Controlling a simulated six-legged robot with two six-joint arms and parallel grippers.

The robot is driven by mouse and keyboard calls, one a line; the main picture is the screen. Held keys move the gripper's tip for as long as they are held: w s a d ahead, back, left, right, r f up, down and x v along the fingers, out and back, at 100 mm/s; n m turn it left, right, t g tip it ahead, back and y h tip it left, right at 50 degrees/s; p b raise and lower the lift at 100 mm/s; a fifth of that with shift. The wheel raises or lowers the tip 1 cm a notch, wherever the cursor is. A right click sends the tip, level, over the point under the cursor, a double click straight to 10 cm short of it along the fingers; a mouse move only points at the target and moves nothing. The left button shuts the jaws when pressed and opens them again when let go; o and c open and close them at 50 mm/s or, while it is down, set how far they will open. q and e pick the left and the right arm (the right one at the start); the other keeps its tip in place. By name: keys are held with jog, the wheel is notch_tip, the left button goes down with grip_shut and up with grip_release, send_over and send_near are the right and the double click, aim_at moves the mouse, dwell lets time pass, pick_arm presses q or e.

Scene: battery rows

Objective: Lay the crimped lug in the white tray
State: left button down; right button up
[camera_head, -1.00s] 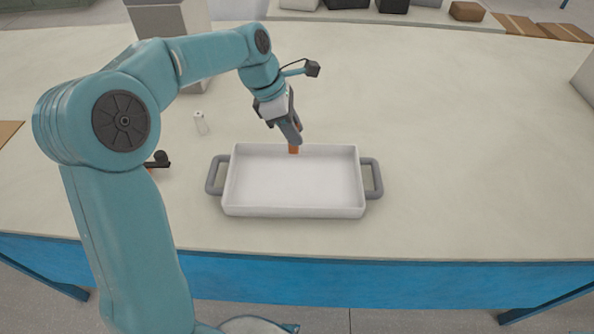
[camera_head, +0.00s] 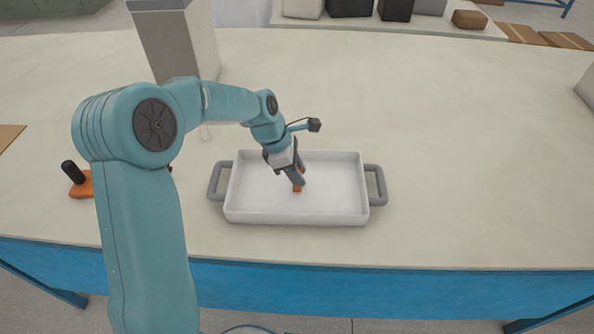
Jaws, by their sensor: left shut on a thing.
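The white tray (camera_head: 335,205) with grey handles stands on the table near its front edge. My left gripper (camera_head: 298,184) points down inside the tray's outline, around its middle. It is shut on the crimped lug (camera_head: 297,189), a small orange-brown piece showing below the fingertips. The upper part of the lug is hidden by the fingers. I cannot tell whether the lug touches the tray floor. My right gripper is not in view.
An orange tool with a black knob (camera_head: 78,180) lies at the left, partly behind my arm. A grey box (camera_head: 178,40) stands at the back left. Dark and brown boxes (camera_head: 395,10) stand on a platform at the back. The table right of the tray is clear.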

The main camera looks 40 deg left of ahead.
pick_arm(q)
jog(key=shift+f, duration=0.15)
jog(key=c, duration=0.8)
grip_release()
jog(key=shift+c, duration=0.2)
jog(key=p+v, duration=0.1)
jog(key=v, duration=1.1)
jog(key=shift+r, duration=0.25)
jog(key=shift+w, duration=0.1)
